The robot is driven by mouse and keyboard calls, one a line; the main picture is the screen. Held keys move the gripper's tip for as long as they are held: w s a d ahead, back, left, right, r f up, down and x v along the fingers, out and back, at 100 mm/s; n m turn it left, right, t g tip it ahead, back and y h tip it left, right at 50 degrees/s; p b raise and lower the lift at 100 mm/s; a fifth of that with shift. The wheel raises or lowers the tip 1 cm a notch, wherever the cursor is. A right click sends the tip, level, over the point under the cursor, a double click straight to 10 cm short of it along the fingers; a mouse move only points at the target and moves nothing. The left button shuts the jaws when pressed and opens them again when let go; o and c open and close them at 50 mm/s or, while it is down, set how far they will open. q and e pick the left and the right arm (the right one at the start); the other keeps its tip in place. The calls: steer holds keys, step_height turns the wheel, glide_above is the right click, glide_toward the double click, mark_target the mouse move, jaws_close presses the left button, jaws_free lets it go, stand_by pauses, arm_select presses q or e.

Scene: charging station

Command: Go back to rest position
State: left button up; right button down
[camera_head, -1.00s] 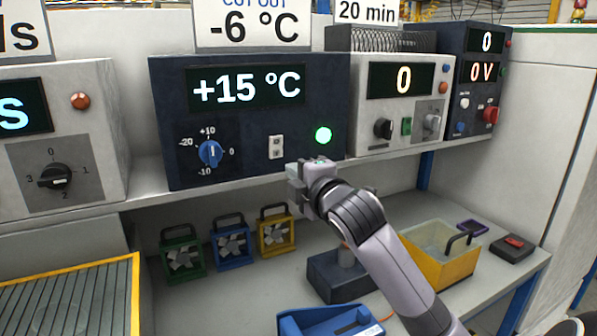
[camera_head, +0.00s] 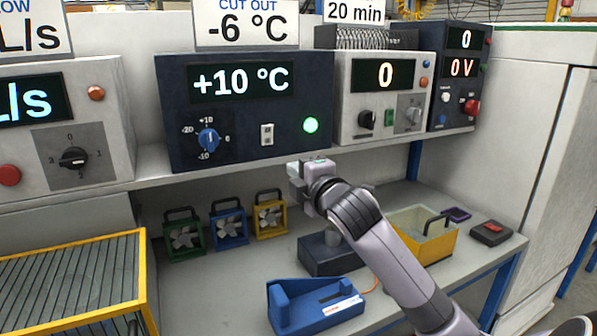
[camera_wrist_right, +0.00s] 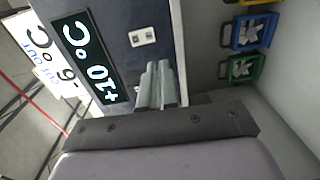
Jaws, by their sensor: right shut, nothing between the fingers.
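My right gripper (camera_head: 298,178) is in front of the lower edge of the dark blue temperature unit (camera_head: 240,146) in the head view, apart from its knob. In the right wrist view my right gripper (camera_wrist_right: 155,88) has its fingers together with nothing between them. The unit's display (camera_head: 241,81) reads +10 °C. Its blue knob (camera_head: 208,139) and white switch (camera_head: 267,134) are clear of the gripper, and its round lamp (camera_head: 311,125) glows green. My left gripper is in neither view.
Below the shelf (camera_head: 150,163) stand green, blue and yellow fans (camera_head: 269,217). A blue holder (camera_head: 315,305), a dark box (camera_head: 325,262) and a yellow bin (camera_head: 440,245) are on the lower bench near my right arm. A yellow-framed rack (camera_head: 70,285) stands at left.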

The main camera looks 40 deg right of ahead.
steer(key=shift+s, duration=0.2)
stand_by(0.6)
steer(key=s+a+f+m+g+y, duration=0.1)
steer(key=s+a+f+m+g, duration=0.1)
steer(key=f, duration=0.5)
steer(key=s+a+f+m+g, duration=0.1)
steer(key=s+a+f+g, duration=0.1)
steer(key=s+a+f, duration=0.2)
steer(key=s+a+f+m+g+y, duration=0.1)
steer(key=s+a+f+m+g, duration=0.1)
steer(key=f, duration=0.8)
steer(key=shift+s+a+f+m+g+y, duration=0.1)
steer(key=shift+s+a+m+g+y, duration=0.2)
steer(key=shift+s+a, duration=0.6)
steer(key=s+a+f+m+g+y, duration=0.1)
steer(key=s+a+f+m+g, duration=0.35)
steer(key=s, duration=0.55)
steer(key=s+a+f+m+g+y, duration=0.25)
steer(key=s+a+f, duration=0.3)
steer(key=s, duration=0.45)
steer(key=w+a+f+t, duration=0.2)
steer(key=w+f+t, duration=0.5)
steer(key=f, duration=0.2)
steer(key=shift+f+y, duration=0.35)
steer(key=shift+y, duration=0.1)
